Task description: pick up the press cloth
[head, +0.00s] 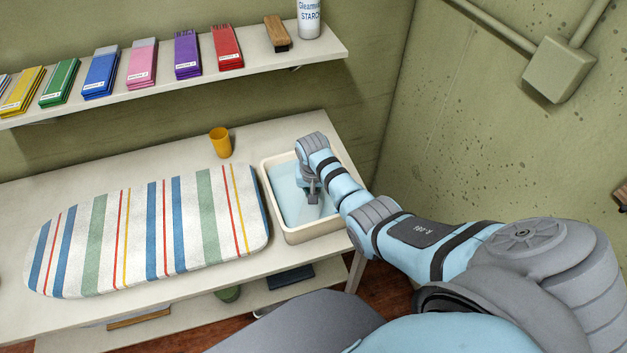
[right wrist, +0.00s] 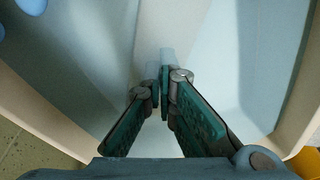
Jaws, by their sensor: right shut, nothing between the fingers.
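A cream tub (head: 312,234) stands on the right end of the table. Pale blue material (head: 288,200) covers much of its inside; I cannot tell whether this is the press cloth or water. My right gripper (head: 313,198) points down into the tub, its fingertips close together and empty. In the right wrist view my right gripper (right wrist: 163,85) shows its teal fingers meeting above the tub floor, with pale blue areas (right wrist: 95,75) to both sides and a whitish strip between. No other cloth that is clearly the press cloth shows. My left gripper is out of view.
A striped ironing pad (head: 150,235) covers the table left of the tub, with a yellow cup (head: 220,142) behind. The shelf (head: 275,62) above holds several coloured packs, a wooden brush (head: 277,33) and a starch can (head: 309,18). A wall stands to the right.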

